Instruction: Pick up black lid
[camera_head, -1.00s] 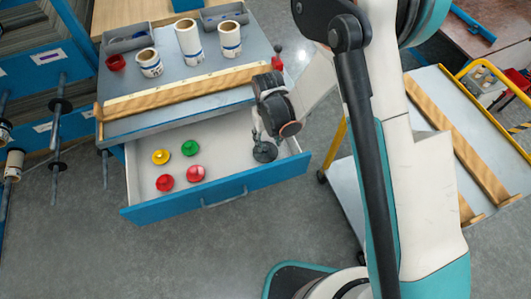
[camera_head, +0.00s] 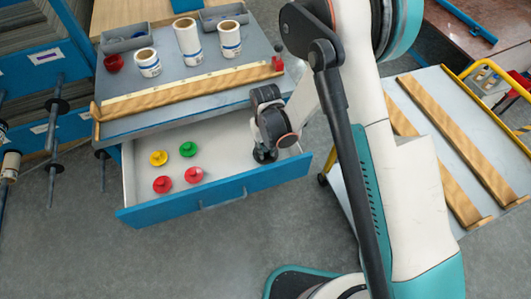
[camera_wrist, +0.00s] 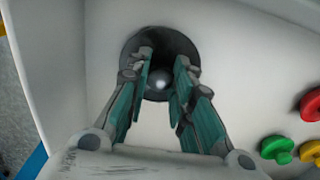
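The black lid (camera_wrist: 158,52) lies in the open drawer, a dark round disc with a lighter round knob at its middle. In the wrist view my gripper (camera_wrist: 163,65) is open, with one finger on each side of the knob; I cannot tell whether the fingers touch it. In the head view my gripper (camera_head: 264,152) points down into the right end of the drawer and hides most of the lid.
The drawer (camera_head: 221,184) also holds a yellow lid (camera_head: 158,158), a green lid (camera_head: 188,149) and two red lids (camera_head: 162,184). Its walls stand close around my gripper. The worktop (camera_head: 190,85) above carries white rolls (camera_head: 187,42) and a wooden strip (camera_head: 188,88).

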